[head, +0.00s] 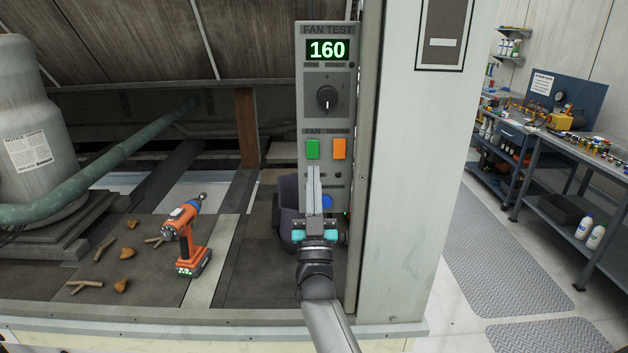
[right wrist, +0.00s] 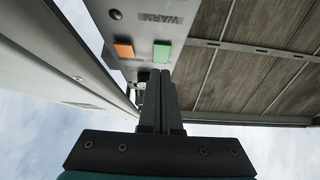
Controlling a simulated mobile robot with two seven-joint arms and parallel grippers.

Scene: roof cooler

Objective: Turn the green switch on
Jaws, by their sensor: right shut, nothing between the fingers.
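The green switch (head: 312,149) sits on the grey fan test panel (head: 327,75), under the label FAN. It also shows in the right wrist view (right wrist: 161,53). The orange switch (head: 339,148) is just to its right. My right gripper (head: 313,168) is shut and empty, with its fingertips just below the green switch in the head view. I cannot tell whether the tips touch the panel. The right wrist view shows the closed fingers (right wrist: 160,75) pointing toward the panel near the green switch. My left gripper is not in view.
The panel has a black knob (head: 327,97), a display reading 160 (head: 328,50) and a blue button (head: 327,202) lower down. A white post (head: 415,170) stands close to its right. An orange drill (head: 188,238) stands on the deck to the left.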

